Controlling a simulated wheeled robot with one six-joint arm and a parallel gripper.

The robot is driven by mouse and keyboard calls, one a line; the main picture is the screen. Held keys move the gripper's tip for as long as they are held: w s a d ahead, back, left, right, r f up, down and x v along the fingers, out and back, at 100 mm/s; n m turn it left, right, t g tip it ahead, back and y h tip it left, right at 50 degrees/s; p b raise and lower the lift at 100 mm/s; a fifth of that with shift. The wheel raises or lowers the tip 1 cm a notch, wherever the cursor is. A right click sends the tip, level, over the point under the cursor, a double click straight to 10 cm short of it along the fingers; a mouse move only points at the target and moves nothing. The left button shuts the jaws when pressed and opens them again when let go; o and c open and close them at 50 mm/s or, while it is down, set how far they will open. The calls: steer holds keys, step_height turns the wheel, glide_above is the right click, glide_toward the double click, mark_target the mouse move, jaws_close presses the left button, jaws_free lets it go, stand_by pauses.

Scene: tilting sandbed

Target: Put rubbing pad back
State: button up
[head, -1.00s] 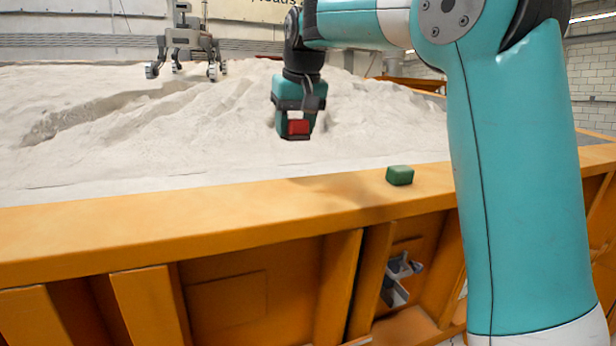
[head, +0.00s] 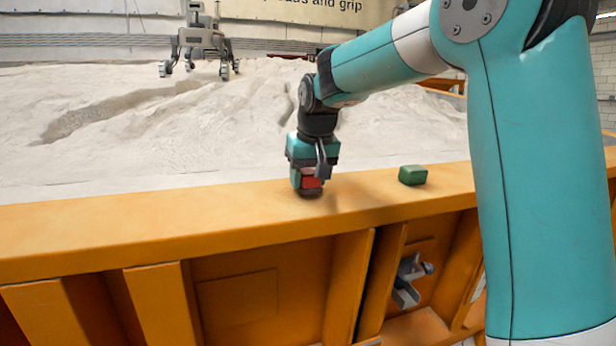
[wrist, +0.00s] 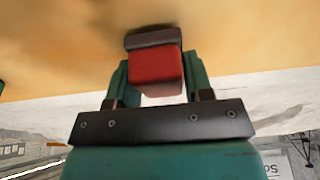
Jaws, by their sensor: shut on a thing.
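My gripper (head: 309,178) is shut on a red block with a dark grey face, which looks like the rubbing pad (head: 312,183). In the wrist view the red pad (wrist: 155,66) sits between the green fingers (wrist: 155,84), its dark face turned to the orange surface. In the head view the pad is over the orange ledge (head: 150,216), dark side down, at or just above it. I cannot tell if it touches. A green block (head: 412,175) lies on the ledge to the right of my gripper, apart from it.
The pale sand bed (head: 110,150) spreads behind the ledge. A grey wheeled rover (head: 203,45) stands on the sand at the back left. A grey bracket-like object (head: 410,280) is in a recess below the ledge. The ledge left of my gripper is clear.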

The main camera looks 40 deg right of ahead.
steer(key=shift+f, duration=0.1)
steer(key=shift+f, duration=0.15)
steer(key=o, duration=0.9)
